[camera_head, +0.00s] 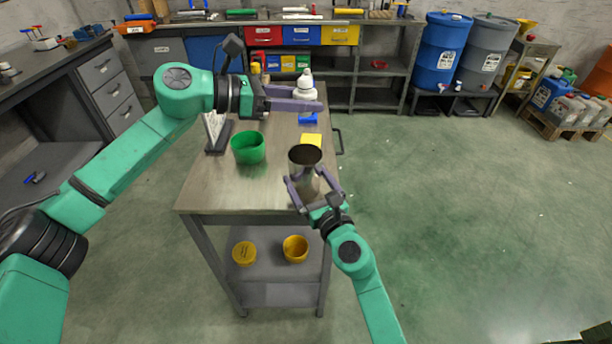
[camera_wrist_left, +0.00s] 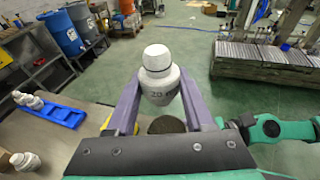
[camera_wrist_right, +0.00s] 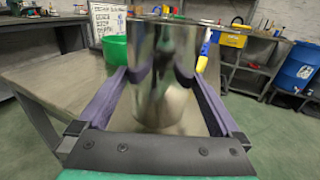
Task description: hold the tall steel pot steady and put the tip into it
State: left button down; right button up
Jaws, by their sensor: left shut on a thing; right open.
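The white tip (camera_head: 305,81), a thick bottle-like piece with a narrower neck, is gripped between the purple fingers of my left gripper (camera_head: 314,98). In the left wrist view the tip (camera_wrist_left: 160,80) looks upright and carries dark print. The tall steel pot (camera_head: 305,158) stands upright near the right edge of the workbench, its dark round mouth facing up. Its mouth (camera_wrist_left: 167,125) shows just below the tip in the left wrist view. My right gripper (camera_head: 314,184) is open, with its fingers on either side of the pot (camera_wrist_right: 165,75); I cannot tell whether they touch it.
A green bowl (camera_head: 249,148) stands left of the pot on the workbench (camera_head: 212,190). A yellow block (camera_head: 311,139) lies behind the pot. A blue rack (camera_wrist_left: 62,116) holds white pieces. Another white piece (camera_wrist_left: 25,161) stands nearby. The bench front is clear.

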jog(key=shift+x, duration=0.95)
jog(key=shift+c, duration=0.3)
jog(key=c, duration=1.1)
jog(key=shift+o, duration=0.2)
